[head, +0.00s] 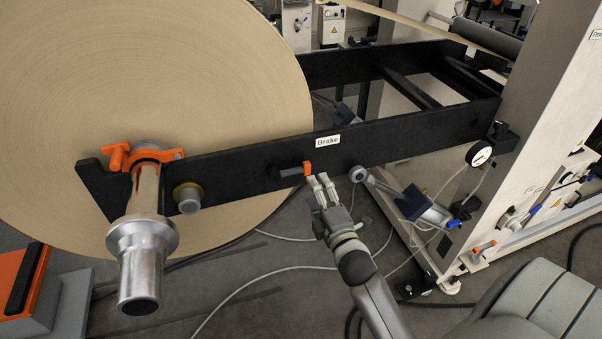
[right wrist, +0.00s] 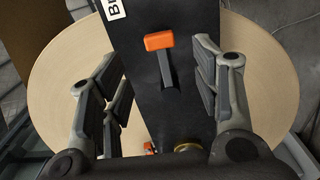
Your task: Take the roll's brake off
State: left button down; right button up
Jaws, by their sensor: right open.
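The brake lever is a dark bar with an orange grip (head: 308,168), mounted on the black arm of the unwind stand under a white "Brake" label (head: 328,141). In the head view the lever lies roughly along the arm, its orange end to the right. The large kraft roll (head: 190,75) stands behind the arm. My right gripper (head: 321,183) is open and empty, just below and right of the orange grip. In the right wrist view the orange grip (right wrist: 158,41) lies between and beyond the spread fingers (right wrist: 160,85), apart from both. My left gripper is out of view.
A steel shaft end (head: 145,250) sticks out at the left, with an orange clamp (head: 145,153) above it. A pressure gauge (head: 479,154) and a grey cylinder (head: 420,205) stand to the right. Hoses lie on the floor.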

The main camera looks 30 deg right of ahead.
aim_at(306, 171)
jog(key=p+x, duration=0.1)
jog(key=x, duration=0.8)
jog(key=shift+w, duration=0.35)
jog(key=shift+c, duration=0.5)
grip_shut()
